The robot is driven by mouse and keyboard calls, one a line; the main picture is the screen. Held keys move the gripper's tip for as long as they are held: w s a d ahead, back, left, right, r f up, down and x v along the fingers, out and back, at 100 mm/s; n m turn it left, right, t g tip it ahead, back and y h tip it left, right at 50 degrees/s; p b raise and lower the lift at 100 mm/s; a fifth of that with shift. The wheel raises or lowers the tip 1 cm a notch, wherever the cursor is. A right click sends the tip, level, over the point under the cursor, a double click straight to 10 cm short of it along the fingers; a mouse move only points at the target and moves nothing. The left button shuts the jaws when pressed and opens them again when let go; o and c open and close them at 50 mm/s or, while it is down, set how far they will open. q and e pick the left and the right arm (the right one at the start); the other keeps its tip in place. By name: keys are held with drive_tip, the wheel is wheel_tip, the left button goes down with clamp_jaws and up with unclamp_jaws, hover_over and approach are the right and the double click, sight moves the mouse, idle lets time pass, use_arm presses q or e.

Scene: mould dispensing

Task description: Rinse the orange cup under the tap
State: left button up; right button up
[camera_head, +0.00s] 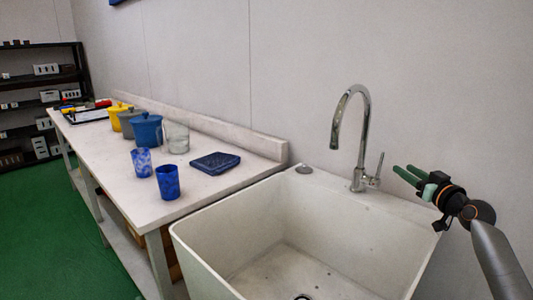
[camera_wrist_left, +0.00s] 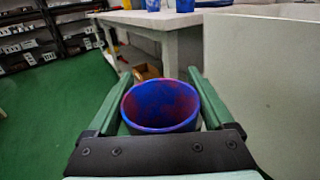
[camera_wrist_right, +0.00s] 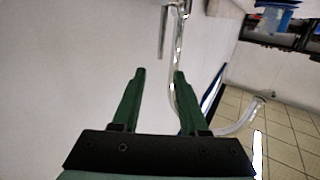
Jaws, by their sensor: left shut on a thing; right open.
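No orange cup shows in any view. In the left wrist view my left gripper (camera_wrist_left: 158,75) is shut on a blue cup with red patches inside (camera_wrist_left: 160,108), its open rim facing the camera. The left gripper and this cup are outside the head view. The chrome tap (camera_head: 364,140) stands at the sink's back edge, with its lever (camera_head: 379,166) on the right side. My right gripper (camera_head: 403,169) is open and empty, just right of the lever. In the right wrist view the tap (camera_wrist_right: 174,95) appears close to the fingers. No water stream is visible.
The white sink (camera_head: 205,262) is deep and looks empty. On the counter (camera_head: 115,172) left of it stand two blue cups (camera_head: 168,182) (camera_head: 141,161), a dark blue tray (camera_head: 215,163), a glass jug (camera_head: 177,138) and yellow, grey and blue pots (camera_head: 147,131). Shelves (camera_head: 40,78) stand far left.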

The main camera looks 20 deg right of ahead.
use_arm(q)
drive_tip(key=shift+s, duration=0.1)
use_arm(e)
drive_tip(key=w, duration=0.1)
use_arm(q)
drive_tip(key=shift+f+b, duration=0.5)
drive_tip(key=shift+b, duration=0.05)
drive_tip(key=shift+f, duration=0.3)
drive_tip(key=shift+f+b, duration=0.2)
drive_tip(key=shift+b, duration=0.3)
use_arm(e)
hover_over(378, 178)
drive_tip(key=shift+w+d, duration=0.1)
drive_tip(key=shift+d, duration=0.05)
clamp_jaws()
idle(0.8)
